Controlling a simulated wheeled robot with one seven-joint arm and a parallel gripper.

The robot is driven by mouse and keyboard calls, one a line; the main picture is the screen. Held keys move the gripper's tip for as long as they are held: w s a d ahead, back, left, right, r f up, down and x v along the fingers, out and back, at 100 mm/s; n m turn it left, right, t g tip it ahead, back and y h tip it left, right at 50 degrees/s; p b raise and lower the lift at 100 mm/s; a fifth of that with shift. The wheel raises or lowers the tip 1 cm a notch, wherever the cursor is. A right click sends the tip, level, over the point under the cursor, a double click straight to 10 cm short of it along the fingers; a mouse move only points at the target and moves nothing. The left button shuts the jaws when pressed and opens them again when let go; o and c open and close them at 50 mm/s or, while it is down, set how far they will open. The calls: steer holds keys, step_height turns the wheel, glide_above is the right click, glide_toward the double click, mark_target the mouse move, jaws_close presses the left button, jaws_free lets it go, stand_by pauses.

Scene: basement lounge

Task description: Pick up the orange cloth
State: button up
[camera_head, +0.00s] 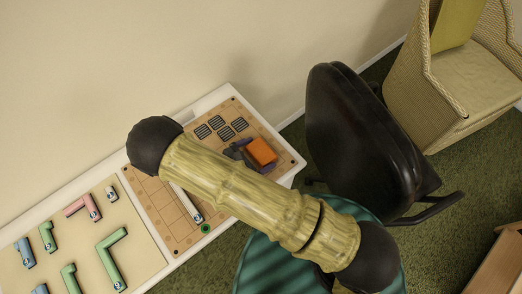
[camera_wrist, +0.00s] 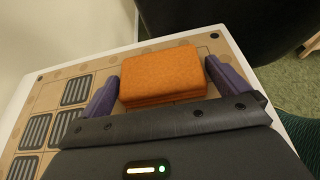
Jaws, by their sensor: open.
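The orange cloth (camera_wrist: 162,76) is a folded, stacked block lying on a tan board. In the wrist view it lies between the two purple fingers of my gripper (camera_wrist: 164,84). The fingers are apart, with a small gap visible on each side of the cloth. In the head view the cloth (camera_head: 261,152) shows at the right part of the board, with my gripper (camera_head: 242,150) close against its left side. My arm hides part of the board in the head view.
The tan board (camera_head: 151,196) lies on a white table (camera_head: 217,95) along the wall, with dark slatted squares (camera_head: 220,125) on it. Colored pieces (camera_head: 110,255) lie at the left. A black chair (camera_head: 360,135) and a wicker armchair (camera_head: 455,85) stand to the right.

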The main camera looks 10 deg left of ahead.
mark_target(257, 154)
stand_by(0.3)
steer(key=c, duration=0.7)
steer(key=shift+r, duration=0.1)
step_height(257, 154, up, 10)
steer(key=shift+f+b, duration=0.1)
steer(key=shift+b, duration=0.3)
steer(key=shift+w+d, duration=0.1)
